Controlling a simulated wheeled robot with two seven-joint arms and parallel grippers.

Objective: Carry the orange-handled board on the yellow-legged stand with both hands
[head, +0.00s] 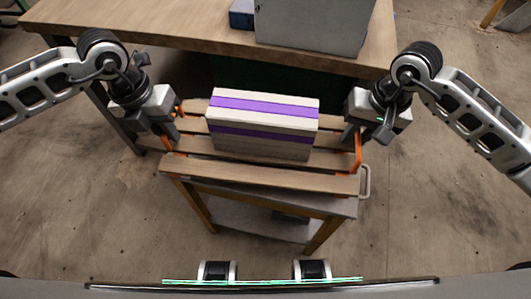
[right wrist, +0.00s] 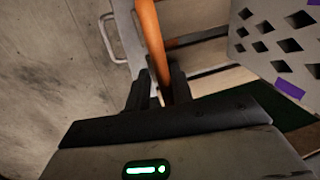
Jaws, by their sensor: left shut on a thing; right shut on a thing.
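The slatted wooden board (head: 260,178) lies level over the yellow-legged stand (head: 325,236); whether it touches the stand's top is unclear. It carries a pale hollow brick (head: 264,108) with purple stripes, upright near its middle. The brick's face with diamond holes shows in the right wrist view (right wrist: 285,35). My left gripper (head: 172,127) is shut on the left orange handle (head: 166,143); its fingertips are partly hidden. My right gripper (head: 361,130) is shut on the right orange handle (head: 358,151). In the right wrist view that handle (right wrist: 151,32) passes between the fingers (right wrist: 157,88).
A long wooden table (head: 180,22) stands right behind the board, with a grey box (head: 312,25) and a small blue box (head: 241,14) on it. The stand has a grey side rail (head: 366,181) at its right. Concrete floor is free on both sides.

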